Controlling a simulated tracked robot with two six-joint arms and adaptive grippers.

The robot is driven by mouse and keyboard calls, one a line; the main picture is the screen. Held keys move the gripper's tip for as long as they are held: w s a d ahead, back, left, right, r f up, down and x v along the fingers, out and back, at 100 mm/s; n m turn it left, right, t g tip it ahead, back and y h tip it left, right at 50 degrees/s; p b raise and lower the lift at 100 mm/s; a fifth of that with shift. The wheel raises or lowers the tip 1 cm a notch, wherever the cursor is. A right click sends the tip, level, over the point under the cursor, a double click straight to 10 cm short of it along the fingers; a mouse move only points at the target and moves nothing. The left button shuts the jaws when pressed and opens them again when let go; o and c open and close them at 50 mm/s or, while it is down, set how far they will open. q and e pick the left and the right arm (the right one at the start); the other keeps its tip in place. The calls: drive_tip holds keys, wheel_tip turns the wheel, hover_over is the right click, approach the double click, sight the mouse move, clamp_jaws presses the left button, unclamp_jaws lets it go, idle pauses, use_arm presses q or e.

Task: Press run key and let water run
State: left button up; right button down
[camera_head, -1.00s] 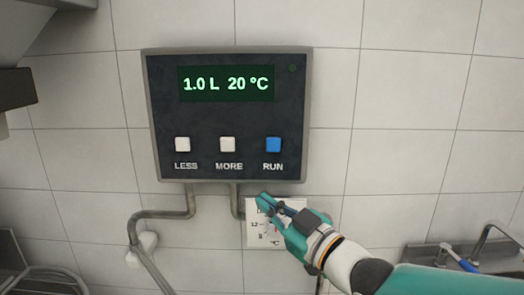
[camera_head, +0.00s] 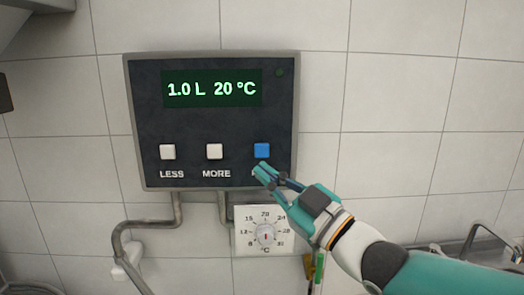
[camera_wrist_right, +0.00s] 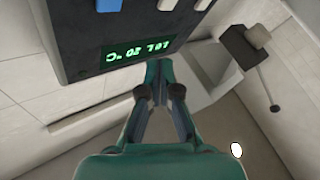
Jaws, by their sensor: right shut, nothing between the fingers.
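The blue RUN key (camera_head: 262,150) is at the lower right of the dark control panel (camera_head: 150,110) on the wall. The panel's display (camera_head: 212,88) reads 1.0 L 20 °C in green. The small lamp (camera_head: 281,72) at the panel's upper right looks dark. My right gripper (camera_head: 262,172) is shut and empty, its tips just below the RUN key and covering the RUN label. I cannot tell if the tips touch the panel. In the right wrist view, the panel and the blue key (camera_wrist_right: 108,5) show upside down beyond the fingers (camera_wrist_right: 160,80). My left gripper is not in view.
The white LESS key (camera_head: 168,152) and MORE key (camera_head: 214,151) sit left of the RUN key. Pipes (camera_head: 122,236) run down from the panel. A tap (camera_head: 478,236) shows at the right.

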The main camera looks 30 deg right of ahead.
sight(266, 158)
drive_tip(key=shift+w+d+p, duration=0.3)
drive_tip(key=shift+w+d, duration=0.25)
drive_tip(key=shift+w, duration=0.6)
drive_tip(key=shift+w+d+p, duration=0.3)
drive_tip(key=shift+w+d, duration=0.3)
drive_tip(key=shift+w, duration=0.55)
drive_tip(key=shift+w+d+p, duration=0.3)
drive_tip(key=shift+w+d, duration=0.25)
drive_tip(key=shift+w, duration=0.6)
drive_tip(key=shift+w, duration=0.1)
drive_tip(key=shift+w+d, duration=0.15)
drive_tip(key=shift+w, duration=0.1)
drive_tip(key=shift+w+d, duration=0.2)
drive_tip(key=shift+w, duration=0.2)
drive_tip(key=shift+s, duration=0.1)
drive_tip(key=shift+s+a+b, duration=0.2)
drive_tip(key=shift+s+b, duration=0.05)
drive_tip(key=shift+b, duration=0.3)
drive_tip(key=shift+s+a, duration=0.2)
drive_tip(key=shift+s, duration=0.25)
